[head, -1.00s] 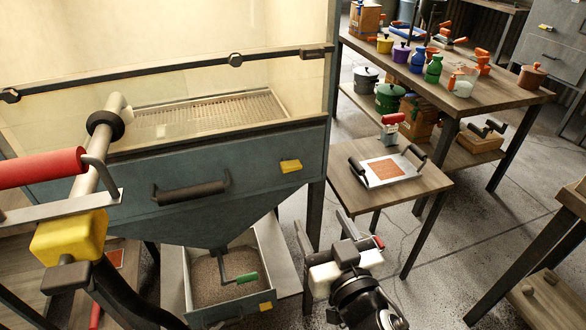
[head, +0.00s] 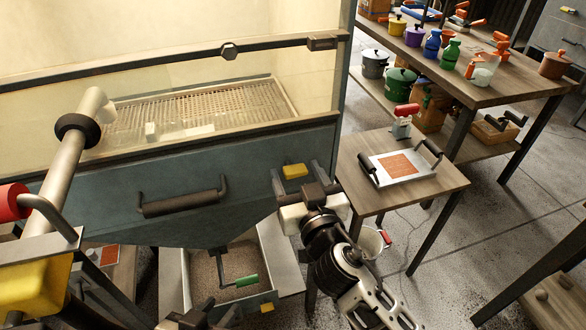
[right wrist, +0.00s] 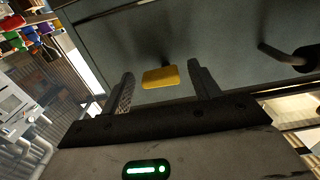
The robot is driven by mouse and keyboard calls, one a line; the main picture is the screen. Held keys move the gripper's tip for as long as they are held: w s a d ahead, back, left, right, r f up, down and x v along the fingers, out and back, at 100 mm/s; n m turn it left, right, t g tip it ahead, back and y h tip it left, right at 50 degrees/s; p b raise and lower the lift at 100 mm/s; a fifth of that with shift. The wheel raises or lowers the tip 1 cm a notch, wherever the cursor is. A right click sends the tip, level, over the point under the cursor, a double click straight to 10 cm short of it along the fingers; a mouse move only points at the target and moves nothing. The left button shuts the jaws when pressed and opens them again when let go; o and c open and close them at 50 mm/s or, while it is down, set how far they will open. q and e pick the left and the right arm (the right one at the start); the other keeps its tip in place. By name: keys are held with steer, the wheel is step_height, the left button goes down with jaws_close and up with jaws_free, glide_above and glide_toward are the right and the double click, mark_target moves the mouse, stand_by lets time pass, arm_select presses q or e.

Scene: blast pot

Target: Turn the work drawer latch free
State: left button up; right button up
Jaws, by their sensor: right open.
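The work drawer (head: 110,195) is the blue-grey front with a dark bar handle (head: 180,203). Its yellow latch (head: 295,171) is a small block near the right end, lying nearly level. My right gripper (head: 296,174) is open, with its fingers on either side of the latch. In the right wrist view the latch (right wrist: 160,77) sits between the two spread fingers (right wrist: 162,88), with a gap on each side. My left gripper (head: 205,318) shows only in part as dark pieces at the bottom edge; its jaws cannot be made out.
A red grip (head: 12,203) and yellow block (head: 35,285) stand close at left. A side table (head: 350,165) and a white bucket (head: 372,242) are right of my right arm.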

arm_select(q)
steer(key=shift+s, duration=0.1)
arm_select(e)
steer(key=c, duration=1)
